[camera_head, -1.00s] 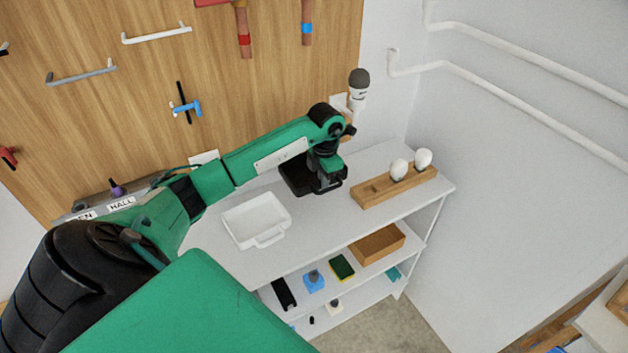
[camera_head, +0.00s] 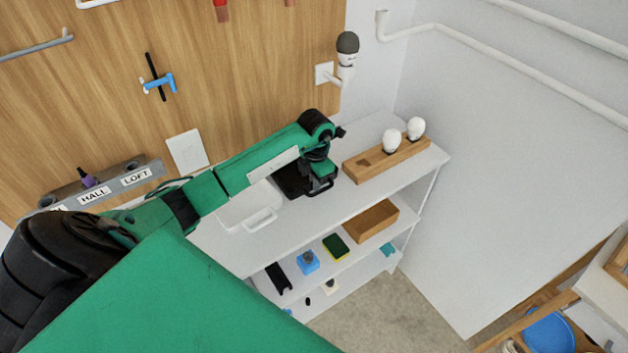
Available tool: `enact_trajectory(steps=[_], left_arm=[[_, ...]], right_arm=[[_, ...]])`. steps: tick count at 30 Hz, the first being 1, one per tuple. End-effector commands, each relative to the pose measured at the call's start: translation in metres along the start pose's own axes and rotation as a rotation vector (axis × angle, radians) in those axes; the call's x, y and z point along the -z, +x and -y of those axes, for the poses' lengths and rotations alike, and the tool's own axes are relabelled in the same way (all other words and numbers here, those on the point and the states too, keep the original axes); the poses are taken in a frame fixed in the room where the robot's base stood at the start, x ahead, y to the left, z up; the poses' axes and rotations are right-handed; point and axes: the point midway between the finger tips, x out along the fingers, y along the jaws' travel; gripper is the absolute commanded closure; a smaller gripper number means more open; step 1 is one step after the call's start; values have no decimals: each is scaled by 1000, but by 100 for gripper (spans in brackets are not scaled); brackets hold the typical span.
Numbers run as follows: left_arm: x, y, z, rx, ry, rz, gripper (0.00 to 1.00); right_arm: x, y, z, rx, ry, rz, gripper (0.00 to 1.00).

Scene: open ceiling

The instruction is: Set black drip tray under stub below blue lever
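The black drip tray (camera_head: 291,181) lies on the white shelf unit's top, beside a white tray (camera_head: 238,211), partly hidden by my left arm. My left gripper (camera_head: 320,183) points down at the right side of the black tray, close to its front edge. The fingertips are too small and dark to tell if they are open or closed on it. A blue piece (camera_head: 160,82) with a black rod is on the wooden wall panel; I cannot tell if it is the lever. No stub is clear below it. My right gripper is not in view.
A wooden block with two white bulbs (camera_head: 385,160) stands right of the tray. Lower shelves hold a wooden box (camera_head: 371,221), a sponge (camera_head: 335,247) and a blue item (camera_head: 308,262). A grey rail (camera_head: 105,185) with labels HALL and LOFT runs along the panel.

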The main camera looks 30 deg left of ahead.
Motion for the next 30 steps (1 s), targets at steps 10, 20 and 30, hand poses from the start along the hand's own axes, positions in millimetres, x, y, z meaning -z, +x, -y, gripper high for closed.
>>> enact_trajectory(steps=[10,20,30], left_arm=[[0,3,-1,-1,0,0,75],[0,0,0,0,0,1,75],[0,-63,-2,-3,0,1,75]], right_arm=[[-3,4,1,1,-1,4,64],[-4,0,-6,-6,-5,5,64],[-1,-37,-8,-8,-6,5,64]])
